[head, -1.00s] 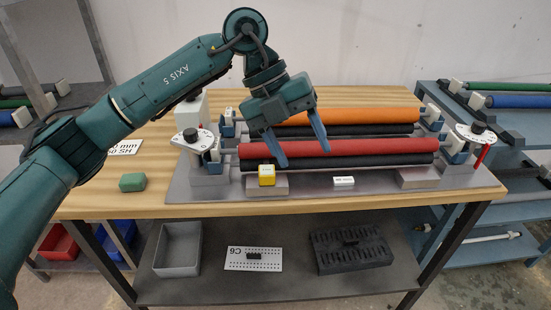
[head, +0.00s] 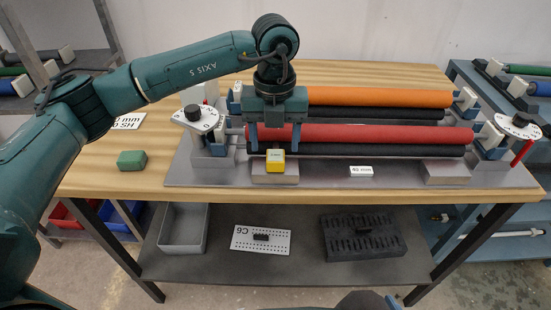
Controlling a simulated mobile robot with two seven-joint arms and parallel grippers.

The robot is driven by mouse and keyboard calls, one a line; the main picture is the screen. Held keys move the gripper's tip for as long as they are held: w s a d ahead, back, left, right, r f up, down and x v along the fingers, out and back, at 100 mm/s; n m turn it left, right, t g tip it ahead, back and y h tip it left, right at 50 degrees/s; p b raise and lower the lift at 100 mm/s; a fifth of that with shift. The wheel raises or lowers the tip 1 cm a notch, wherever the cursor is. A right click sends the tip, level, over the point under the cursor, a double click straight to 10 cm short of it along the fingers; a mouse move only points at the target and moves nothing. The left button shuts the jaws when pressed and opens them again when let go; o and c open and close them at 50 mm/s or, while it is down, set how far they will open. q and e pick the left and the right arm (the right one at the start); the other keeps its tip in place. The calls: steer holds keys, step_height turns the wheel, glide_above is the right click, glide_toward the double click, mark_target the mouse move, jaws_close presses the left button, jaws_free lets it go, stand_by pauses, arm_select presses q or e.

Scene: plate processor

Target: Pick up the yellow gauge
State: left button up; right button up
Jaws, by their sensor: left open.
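The yellow gauge (head: 275,161) is a small yellow block with a pale top. It sits on a grey metal block (head: 276,177) at the front of the roller machine's plate. My left gripper (head: 275,148) points down with its fingers apart, one on each side in the picture, just behind and above the gauge. It is open and holds nothing. I cannot tell whether the fingers touch the red roller (head: 380,135) behind the gauge. My right gripper is not in view.
An orange roller (head: 380,98) and black rollers lie behind. A green block (head: 131,160) lies on the table (head: 130,188). A small white label block (head: 361,171) is to the right.

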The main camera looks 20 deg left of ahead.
mark_target(275, 155)
arm_select(q)
step_height(275, 155, down, 4)
steer(key=shift+w+f, duration=0.15)
steer(key=shift+f, duration=0.05)
steer(key=shift+c, duration=0.2)
steer(key=c, duration=1.1)
